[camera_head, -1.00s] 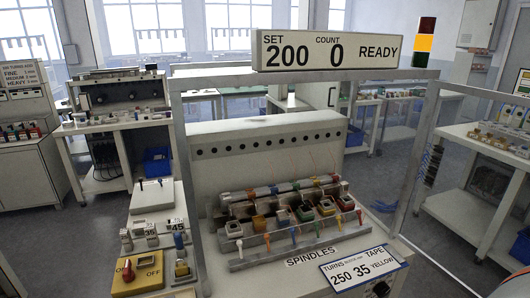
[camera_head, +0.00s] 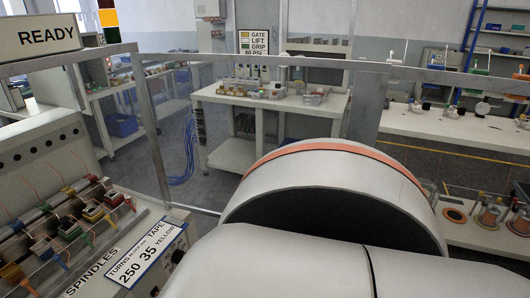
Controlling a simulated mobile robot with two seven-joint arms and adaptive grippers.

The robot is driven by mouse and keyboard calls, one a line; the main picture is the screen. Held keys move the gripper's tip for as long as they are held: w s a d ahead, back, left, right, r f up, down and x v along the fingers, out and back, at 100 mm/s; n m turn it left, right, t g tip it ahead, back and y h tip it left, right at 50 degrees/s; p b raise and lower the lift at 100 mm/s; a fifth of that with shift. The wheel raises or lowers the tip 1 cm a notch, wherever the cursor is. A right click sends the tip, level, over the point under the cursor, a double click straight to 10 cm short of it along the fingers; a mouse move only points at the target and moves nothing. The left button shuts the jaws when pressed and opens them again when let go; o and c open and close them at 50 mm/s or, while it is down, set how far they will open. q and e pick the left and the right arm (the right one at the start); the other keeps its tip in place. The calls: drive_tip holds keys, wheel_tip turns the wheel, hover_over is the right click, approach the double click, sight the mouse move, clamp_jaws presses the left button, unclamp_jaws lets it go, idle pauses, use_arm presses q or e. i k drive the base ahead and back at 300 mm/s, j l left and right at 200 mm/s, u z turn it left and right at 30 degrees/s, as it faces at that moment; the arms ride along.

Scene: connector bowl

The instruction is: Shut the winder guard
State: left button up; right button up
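The winder guard shows in the head view as a grey metal frame with clear panels. Its corner post (camera_head: 151,130) stands right of the winder (camera_head: 50,138). A top rail (camera_head: 230,60) runs from this post far to the right, past a thicker upright (camera_head: 366,105), angled away from the winder. The winder's spindles (camera_head: 60,228), with coloured bobbins, show at lower left. A large white and grey link of my own arm fills the lower middle and hides the lower right of the guard. Neither of my grippers is in view.
A READY display (camera_head: 48,36) is at top left. A white bench (camera_head: 255,100) stands behind the guard; another bench (camera_head: 450,128) is at right.

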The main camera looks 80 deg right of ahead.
sight(372, 78)
drive_tip(key=k+l+u, duration=0.1)
drive_tip(key=k+l, duration=1.2)
drive_tip(key=l, duration=0.15)
drive_tip(key=k+l, duration=0.25)
drive_tip(key=l, duration=0.15)
drive_tip(key=k+l+u, duration=0.1)
drive_tip(key=k+l, duration=0.3)
drive_tip(key=l, duration=0.45)
drive_tip(key=k+l, duration=0.1)
drive_tip(key=l, duration=0.45)
drive_tip(key=i+l+u, duration=0.1)
drive_tip(key=l, duration=0.55)
